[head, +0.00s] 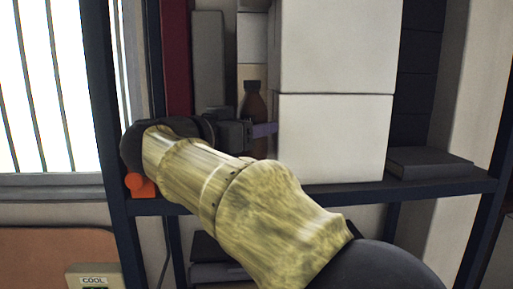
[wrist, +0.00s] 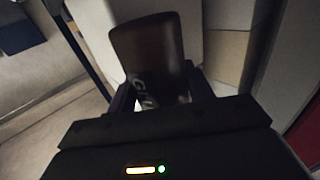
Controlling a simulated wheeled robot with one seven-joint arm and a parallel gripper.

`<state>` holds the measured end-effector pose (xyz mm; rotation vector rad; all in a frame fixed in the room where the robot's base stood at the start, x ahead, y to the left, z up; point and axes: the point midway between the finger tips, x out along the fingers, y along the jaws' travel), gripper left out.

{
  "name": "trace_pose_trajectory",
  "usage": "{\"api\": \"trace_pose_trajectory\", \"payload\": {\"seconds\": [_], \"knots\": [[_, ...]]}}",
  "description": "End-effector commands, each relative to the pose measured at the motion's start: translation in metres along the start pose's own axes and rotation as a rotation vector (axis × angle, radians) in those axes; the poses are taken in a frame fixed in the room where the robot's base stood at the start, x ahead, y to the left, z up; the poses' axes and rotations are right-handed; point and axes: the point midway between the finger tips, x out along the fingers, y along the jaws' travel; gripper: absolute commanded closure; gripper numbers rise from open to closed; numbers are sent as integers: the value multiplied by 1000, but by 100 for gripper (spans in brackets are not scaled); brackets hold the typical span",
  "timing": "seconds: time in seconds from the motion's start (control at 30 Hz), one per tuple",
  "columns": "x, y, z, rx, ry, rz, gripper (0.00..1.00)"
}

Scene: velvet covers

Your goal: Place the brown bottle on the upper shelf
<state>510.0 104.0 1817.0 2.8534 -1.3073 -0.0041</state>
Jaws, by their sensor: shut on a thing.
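The brown bottle (head: 254,102) is upright in the head view, beside the left side of the white boxes. My gripper (head: 262,131) reaches in from the left at the bottle's height, with one purple finger showing. In the wrist view the bottle (wrist: 150,50) stands out large and dark between the two fingers, with pale lettering on it. The gripper is shut on it. The shelf board (head: 345,195) runs below the bottle. My arm hides the bottle's base, so I cannot tell whether it touches the board.
White stacked boxes (head: 333,135) fill the middle of the shelf, close to the bottle's right. Grey (head: 209,60) and dark red (head: 176,55) upright items stand at left. A dark flat box (head: 428,162) lies at right. A dark shelf post (head: 108,110) is at left.

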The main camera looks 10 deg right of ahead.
Motion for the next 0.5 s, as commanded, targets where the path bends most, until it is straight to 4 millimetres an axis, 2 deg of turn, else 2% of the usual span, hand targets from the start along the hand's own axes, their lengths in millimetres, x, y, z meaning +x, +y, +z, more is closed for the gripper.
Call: {"api": "trace_pose_trajectory", "payload": {"seconds": [0.5], "knots": [[0, 0, 12, 0, 1, 0, 83]]}}
